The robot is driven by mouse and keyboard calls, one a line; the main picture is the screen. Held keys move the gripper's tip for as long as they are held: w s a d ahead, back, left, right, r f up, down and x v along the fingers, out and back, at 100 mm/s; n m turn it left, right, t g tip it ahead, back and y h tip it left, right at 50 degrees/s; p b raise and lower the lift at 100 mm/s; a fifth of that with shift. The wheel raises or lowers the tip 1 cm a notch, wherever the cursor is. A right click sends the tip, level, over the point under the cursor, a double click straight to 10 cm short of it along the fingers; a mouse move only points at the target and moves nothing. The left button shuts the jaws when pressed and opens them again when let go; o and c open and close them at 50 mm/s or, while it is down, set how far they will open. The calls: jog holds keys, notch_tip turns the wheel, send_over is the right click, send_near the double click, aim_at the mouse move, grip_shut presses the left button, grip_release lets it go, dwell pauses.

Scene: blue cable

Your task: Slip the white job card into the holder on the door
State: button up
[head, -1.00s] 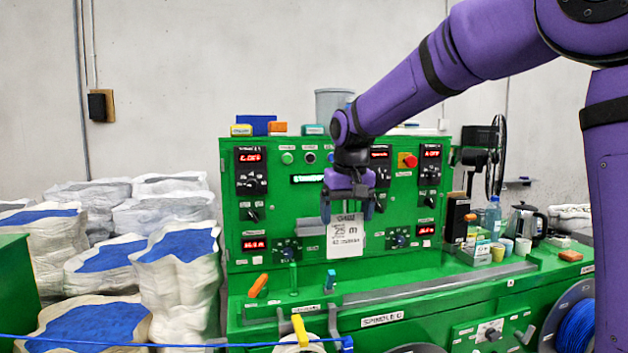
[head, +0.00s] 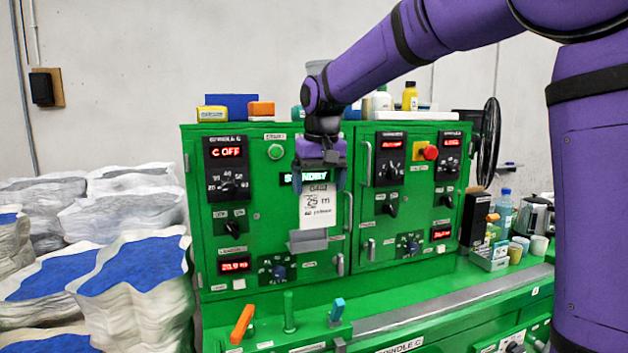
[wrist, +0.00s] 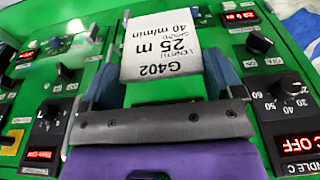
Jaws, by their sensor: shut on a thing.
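The white job card (head: 318,208), printed "25 m", hangs upright from my gripper (head: 321,180) in front of the green cabinet's left door. My gripper is shut on the card's top edge. In the wrist view the card (wrist: 163,52), reading "G402", extends from between the blue fingers of my gripper (wrist: 163,82). A grey holder (head: 308,241) is on the door just below the card. The card's lower edge is close above the holder; I cannot tell whether they touch. The holder is not clearly seen in the wrist view.
Knobs, red displays and door handles (head: 340,264) surround the holder. An orange-handled lever (head: 242,323), a green post (head: 289,312) and a blue-topped switch (head: 337,310) stand on the ledge below. White sacks (head: 140,280) fill the left. Bottles and cups crowd the right.

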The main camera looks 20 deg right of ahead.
jog(key=w+f, duration=0.1)
jog(key=w, duration=0.5)
jog(key=shift+w+f, duration=0.15)
jog(key=shift+w, duration=0.2)
dwell(0.6)
jog(key=shift+s, duration=0.1)
